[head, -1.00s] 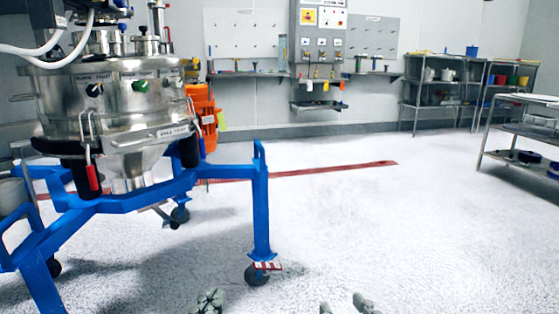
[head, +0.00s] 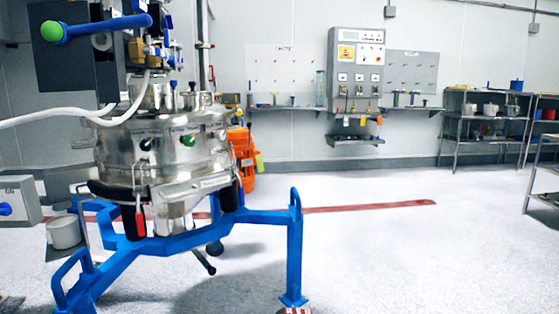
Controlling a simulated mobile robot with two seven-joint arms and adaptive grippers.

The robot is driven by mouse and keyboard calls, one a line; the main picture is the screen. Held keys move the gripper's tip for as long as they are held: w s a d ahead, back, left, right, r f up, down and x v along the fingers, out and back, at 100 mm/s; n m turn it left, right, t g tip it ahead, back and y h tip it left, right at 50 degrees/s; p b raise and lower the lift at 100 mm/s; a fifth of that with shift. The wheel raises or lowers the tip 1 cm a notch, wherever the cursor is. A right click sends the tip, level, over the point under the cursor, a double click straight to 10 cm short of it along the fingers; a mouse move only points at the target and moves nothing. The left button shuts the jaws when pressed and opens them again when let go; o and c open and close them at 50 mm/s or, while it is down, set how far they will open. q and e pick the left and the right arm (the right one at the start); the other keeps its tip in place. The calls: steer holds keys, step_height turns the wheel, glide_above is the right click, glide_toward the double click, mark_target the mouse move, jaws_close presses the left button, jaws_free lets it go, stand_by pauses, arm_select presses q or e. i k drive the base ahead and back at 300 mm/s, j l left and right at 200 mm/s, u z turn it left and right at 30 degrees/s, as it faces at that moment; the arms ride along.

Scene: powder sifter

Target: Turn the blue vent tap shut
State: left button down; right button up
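The steel sifter (head: 165,165) stands on a blue wheeled frame (head: 185,240) at the left of the head view. Small blue taps or knobs (head: 173,85) show on top of its lid, too small to tell their setting. A thick blue handle (head: 110,26) with a green end sticks out from a dark box above the sifter. A blue knob (head: 5,209) sits on a grey box at the left edge. I cannot tell for sure which blue part is the vent tap. Neither of my grippers shows now.
White hoses (head: 75,115) run across the left to the sifter's top. An orange motor (head: 242,160) sits behind it. A grey control panel (head: 356,80) hangs on the back wall, and shelves (head: 485,130) stand at the right. The floor (head: 400,250) right of the frame is clear.

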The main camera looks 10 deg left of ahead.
mark_target(166, 33)
steer(key=i+l+u, duration=0.1)
steer(key=u, duration=0.25)
steer(key=i+l+u, duration=0.15)
steer(key=u, duration=0.2)
steer(key=i+l+u, duration=0.15)
steer(key=l, duration=0.2)
steer(key=i+l+u, duration=0.1)
steer(key=l, duration=0.25)
steer(key=i+l+u, duration=0.15)
steer(key=i+l, duration=0.1)
steer(key=l, duration=0.2)
steer(key=i+l, duration=0.15)
steer(key=l, duration=0.2)
steer(key=i+l+u, duration=0.1)
steer(key=l, duration=0.2)
steer(key=i+l, duration=0.1)
steer(key=l, duration=0.25)
